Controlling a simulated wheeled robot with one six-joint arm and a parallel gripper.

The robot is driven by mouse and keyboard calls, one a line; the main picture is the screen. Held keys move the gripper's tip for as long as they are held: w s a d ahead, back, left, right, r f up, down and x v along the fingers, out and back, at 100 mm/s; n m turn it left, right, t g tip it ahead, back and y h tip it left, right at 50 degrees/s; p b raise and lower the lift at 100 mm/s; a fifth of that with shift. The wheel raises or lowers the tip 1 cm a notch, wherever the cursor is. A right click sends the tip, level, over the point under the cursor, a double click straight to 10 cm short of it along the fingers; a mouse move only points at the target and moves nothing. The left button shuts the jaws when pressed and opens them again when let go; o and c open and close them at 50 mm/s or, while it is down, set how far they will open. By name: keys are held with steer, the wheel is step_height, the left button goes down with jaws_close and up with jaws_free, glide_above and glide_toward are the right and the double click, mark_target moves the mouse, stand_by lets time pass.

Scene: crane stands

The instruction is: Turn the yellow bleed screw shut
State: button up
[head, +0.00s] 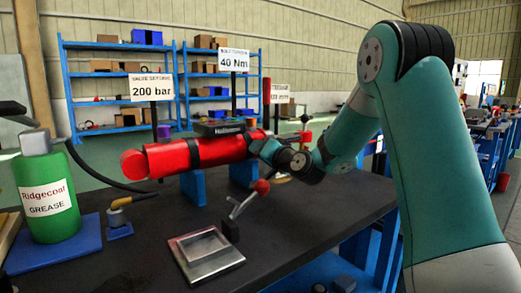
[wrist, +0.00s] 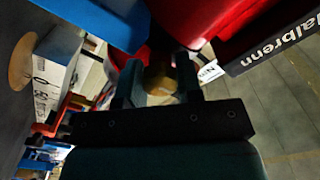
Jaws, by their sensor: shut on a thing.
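My gripper (wrist: 160,74) is shut on a dull yellow-brown piece, which I take to be the yellow bleed screw (wrist: 160,80); it is shadowed and partly hidden between the fingers. The red cylinder (wrist: 215,15) is close beside the fingers in the wrist view. In the head view the red cylinder (head: 205,152) lies across blue supports on the dark bench, and my gripper (head: 262,146) is at its right end, largely hidden by my own wrist. The screw cannot be made out in the head view, and its turn angle cannot be read.
A lever with a red knob (head: 261,187) stands in front of the cylinder, near a metal tray (head: 206,254). Signs reading 200 bar (head: 151,88) and 40 Nm (head: 233,61) rise behind.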

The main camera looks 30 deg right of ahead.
steer(key=shift+m, duration=0.5)
steer(key=o, duration=0.9)
steer(key=shift+o, duration=0.2)
steer(key=s+b, duration=0.5)
steer(key=s, duration=1.2)
steer(key=shift+s+d, duration=0.2)
steer(key=shift+d, duration=0.1)
